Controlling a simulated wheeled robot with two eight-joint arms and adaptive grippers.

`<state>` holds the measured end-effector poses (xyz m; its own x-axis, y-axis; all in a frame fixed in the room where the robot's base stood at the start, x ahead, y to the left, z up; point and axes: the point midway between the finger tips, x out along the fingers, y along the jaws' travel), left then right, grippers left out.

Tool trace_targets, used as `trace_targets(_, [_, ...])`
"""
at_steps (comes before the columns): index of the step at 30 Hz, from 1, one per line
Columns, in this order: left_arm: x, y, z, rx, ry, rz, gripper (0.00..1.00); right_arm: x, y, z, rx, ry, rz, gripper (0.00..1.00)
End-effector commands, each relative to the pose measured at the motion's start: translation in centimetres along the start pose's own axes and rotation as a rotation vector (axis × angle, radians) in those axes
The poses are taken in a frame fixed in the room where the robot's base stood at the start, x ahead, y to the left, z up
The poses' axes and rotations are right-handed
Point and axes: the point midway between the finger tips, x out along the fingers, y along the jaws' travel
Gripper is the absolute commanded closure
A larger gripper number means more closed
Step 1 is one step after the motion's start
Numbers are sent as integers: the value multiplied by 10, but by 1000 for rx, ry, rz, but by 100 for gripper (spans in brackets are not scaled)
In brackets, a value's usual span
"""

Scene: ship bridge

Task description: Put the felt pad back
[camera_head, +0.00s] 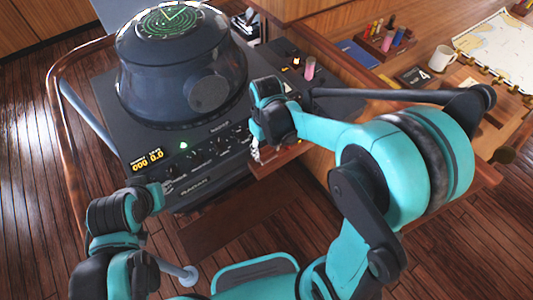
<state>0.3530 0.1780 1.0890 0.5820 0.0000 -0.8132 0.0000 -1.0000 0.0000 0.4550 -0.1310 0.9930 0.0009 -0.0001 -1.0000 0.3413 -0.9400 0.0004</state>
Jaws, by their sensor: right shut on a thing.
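My right gripper (258,150) points down at the front edge of the console, just over a small wooden ledge (278,160). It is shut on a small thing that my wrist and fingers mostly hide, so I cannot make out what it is. I cannot pick out the felt pad for certain anywhere in this view. My left arm is at the lower left, in front of the radar console, and its fingers do not show.
The radar console (215,150) with its round display (175,30) stands left of my right gripper. A pink cylinder (309,68) stands behind my right wrist. A mug (443,58), a rack of coloured cylinders (385,42) and a chart (500,48) are on the desk at right.

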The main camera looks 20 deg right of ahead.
Motion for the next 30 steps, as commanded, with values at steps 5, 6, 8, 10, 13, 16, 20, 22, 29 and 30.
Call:
trace_targets(5, [8, 0, 6, 0, 0, 0, 71, 24, 0, 0, 0, 0, 0, 74])
trace_targets(6, [8, 0, 6, 0, 0, 0, 71, 24, 0, 0, 0, 0, 0, 74])
trace_targets(8, [7, 0, 5, 0, 0, 0, 71, 23, 0, 0, 0, 0, 0, 74])
trace_targets(10, [7, 0, 5, 0, 0, 0, 71, 22, 0, 0, 0, 0, 0, 74])
trace_targets(13, [8, 0, 6, 0, 0, 0, 71, 24, 0, 0, 0, 0, 0, 74])
trace_targets(16, [10, 0, 7, 0, 0, 0, 71, 27, 0, 0, 0, 0, 0, 45])
trace_targets(20, [9, 0, 7, 0, 0, 0, 71, 26, 0, 0, 0, 0, 0, 27])
trace_targets(22, [9, 0, 7, 0, 0, 0, 71, 26, 0, 0, 0, 0, 0, 27])
trace_targets(29, [7, 0, 5, 0, 0, 0, 71, 23, 0, 0, 0, 0, 0, 27])
trace_targets(30, [5, 0, 4, 0, 0, 0, 71, 20, 0, 0, 0, 0, 0, 27])
